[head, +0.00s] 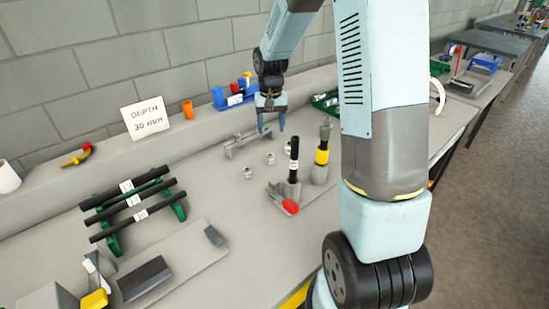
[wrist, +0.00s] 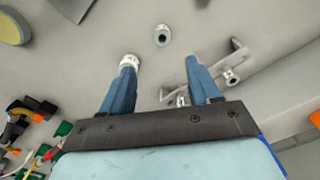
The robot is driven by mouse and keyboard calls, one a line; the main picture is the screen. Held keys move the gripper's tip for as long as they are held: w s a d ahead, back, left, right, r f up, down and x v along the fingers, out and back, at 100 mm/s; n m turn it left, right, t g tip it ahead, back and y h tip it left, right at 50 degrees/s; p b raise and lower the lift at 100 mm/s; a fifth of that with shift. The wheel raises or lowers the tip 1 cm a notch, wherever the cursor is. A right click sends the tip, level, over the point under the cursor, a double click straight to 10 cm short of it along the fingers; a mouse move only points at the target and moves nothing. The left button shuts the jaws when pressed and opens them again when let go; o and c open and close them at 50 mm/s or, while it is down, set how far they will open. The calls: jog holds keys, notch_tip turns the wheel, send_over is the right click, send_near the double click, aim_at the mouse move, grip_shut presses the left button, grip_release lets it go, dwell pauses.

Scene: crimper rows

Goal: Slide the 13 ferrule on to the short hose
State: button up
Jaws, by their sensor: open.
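Several small silver ferrules stand loose on the bench, one (head: 248,172) nearest the hose racks and another (head: 270,158) farther right. I cannot read a size on any. My gripper (head: 271,131) is open and empty, pointing down above the bench by a grey bracket (head: 240,145). In the wrist view one ferrule (wrist: 162,36) lies beyond the gap between the fingertips (wrist: 160,62). Another ferrule (wrist: 130,61) shows at the left fingertip; contact is unclear. A short black hose (head: 294,150) with a white label stands upright in a grey holder with a red knob (head: 290,207).
A post with a yellow band (head: 322,156) stands right of the short hose. Black labelled hoses (head: 135,200) lie on green racks at left. A blue bin (head: 228,98) and a "DEPTH 30 mm" sign (head: 146,117) stand on the back ledge.

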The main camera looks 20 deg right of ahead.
send_over(270, 154)
jog(key=f, duration=0.7)
jog(key=shift+s+d, duration=0.15)
jog(key=shift+s, duration=0.1)
jog(key=shift+a+f, duration=0.15)
jog(key=shift+f, duration=1.25)
jog(key=shift+a+f, duration=0.1)
jog(key=shift+f, duration=1.25)
jog(key=shift+c, duration=0.2)
jog(key=c, duration=1.1)
